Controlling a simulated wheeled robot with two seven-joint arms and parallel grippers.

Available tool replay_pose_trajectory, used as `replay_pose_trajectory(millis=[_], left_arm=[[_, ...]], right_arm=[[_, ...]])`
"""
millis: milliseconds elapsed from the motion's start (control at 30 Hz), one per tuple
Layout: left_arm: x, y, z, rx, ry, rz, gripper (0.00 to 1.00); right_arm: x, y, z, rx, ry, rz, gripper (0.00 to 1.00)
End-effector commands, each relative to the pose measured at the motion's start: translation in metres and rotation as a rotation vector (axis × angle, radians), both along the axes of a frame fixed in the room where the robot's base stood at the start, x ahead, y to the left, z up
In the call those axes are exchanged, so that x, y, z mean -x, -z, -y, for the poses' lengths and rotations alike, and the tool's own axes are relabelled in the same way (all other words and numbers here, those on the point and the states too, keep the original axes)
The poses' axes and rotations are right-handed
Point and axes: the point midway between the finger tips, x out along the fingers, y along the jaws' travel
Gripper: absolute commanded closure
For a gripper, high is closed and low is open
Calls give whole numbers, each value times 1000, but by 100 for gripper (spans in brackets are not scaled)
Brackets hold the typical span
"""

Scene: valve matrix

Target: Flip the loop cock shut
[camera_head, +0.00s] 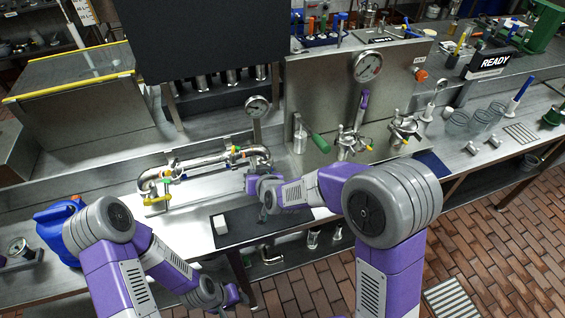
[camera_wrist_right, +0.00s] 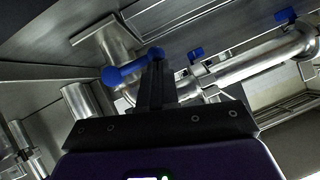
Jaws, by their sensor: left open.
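A bent metal pipe loop (camera_head: 205,161) stands on the steel bench in the head view. A yellow lever (camera_head: 157,200) sits at its lower left end, and small yellow and green parts sit along its top run. My left gripper (camera_head: 238,296) is open, low in the head view, away from the loop.
A gauge (camera_head: 257,107) rises behind the loop. A dark mat (camera_head: 240,232) with a white block (camera_head: 221,223) lies at the bench's front edge. A blue jug (camera_head: 57,226) stands at the left.

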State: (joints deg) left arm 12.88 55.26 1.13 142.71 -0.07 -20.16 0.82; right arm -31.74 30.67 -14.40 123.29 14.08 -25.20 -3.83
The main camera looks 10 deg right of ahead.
Motion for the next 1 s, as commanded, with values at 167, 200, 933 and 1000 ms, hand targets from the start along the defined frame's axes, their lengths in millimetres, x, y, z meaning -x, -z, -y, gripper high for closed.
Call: replay_pose_trajectory(millis=[167, 200, 933, 1000], left_arm=[[0, -4, 0, 0, 0, 0, 57], [0, -7, 0, 0, 0, 0, 57], [0, -56, 0, 0, 0, 0, 57], [0, -57, 0, 0, 0, 0, 57]], right_arm=[[0, -5, 0, -1, -1, 1, 100], [1, -9, 1, -1, -1, 1, 100], [79, -92, 29, -1, -8, 1, 100], [83, -93, 30, -1, -8, 0, 100]])
